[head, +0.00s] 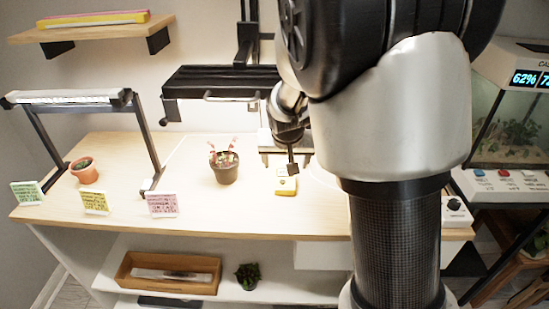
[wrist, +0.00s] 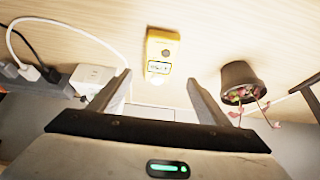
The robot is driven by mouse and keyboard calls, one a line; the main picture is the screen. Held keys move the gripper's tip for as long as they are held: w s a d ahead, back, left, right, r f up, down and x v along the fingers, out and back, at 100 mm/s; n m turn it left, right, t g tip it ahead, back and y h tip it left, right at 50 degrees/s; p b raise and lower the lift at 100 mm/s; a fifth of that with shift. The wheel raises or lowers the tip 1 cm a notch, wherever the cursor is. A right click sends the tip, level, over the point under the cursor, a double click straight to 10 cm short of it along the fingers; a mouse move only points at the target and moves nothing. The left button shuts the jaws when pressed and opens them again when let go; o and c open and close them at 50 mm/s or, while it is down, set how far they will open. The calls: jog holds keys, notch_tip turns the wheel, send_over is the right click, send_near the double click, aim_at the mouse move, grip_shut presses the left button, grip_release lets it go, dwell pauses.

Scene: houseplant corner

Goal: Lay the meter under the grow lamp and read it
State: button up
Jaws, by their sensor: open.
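The yellow meter (head: 286,186) lies on the wooden bench top, right of the dark plant pot; in the wrist view the meter (wrist: 162,52) shows a small display and a round dark sensor spot. My gripper (head: 292,168) is just above or behind the meter, mostly hidden by my arm. In the wrist view my gripper (wrist: 159,80) is open and empty, with the meter beyond the fingertips, between their lines. A lit white bar lamp (head: 68,97) stands on dark legs at the left. A black panel lamp (head: 220,82) hangs from a post in the middle; its underside is hidden.
A dark pot (head: 226,174) with a reddish plant stands left of the meter. A terracotta pot (head: 85,171) sits under the left lamp. Several note cards (head: 163,204) line the front edge. A power strip (wrist: 62,84) with cables lies near my gripper. A glass tank (head: 510,115) is at right.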

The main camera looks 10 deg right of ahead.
aim_at(285, 174)
jog(key=x, duration=0.3)
jog(key=shift+w+f+b, duration=0.1)
jog(key=shift+f+b, duration=0.15)
jog(key=shift+b, duration=0.05)
jog(key=b+x, duration=0.1)
jog(key=x, duration=0.3)
jog(key=shift+d+f+b, duration=0.1)
jog(key=shift+f+b, duration=0.1)
jog(key=shift+b, duration=0.15)
jog(key=shift+w+f, duration=0.2)
jog(key=shift+f, duration=0.1)
jog(key=shift+r, duration=0.1)
jog(key=c, duration=1.3)
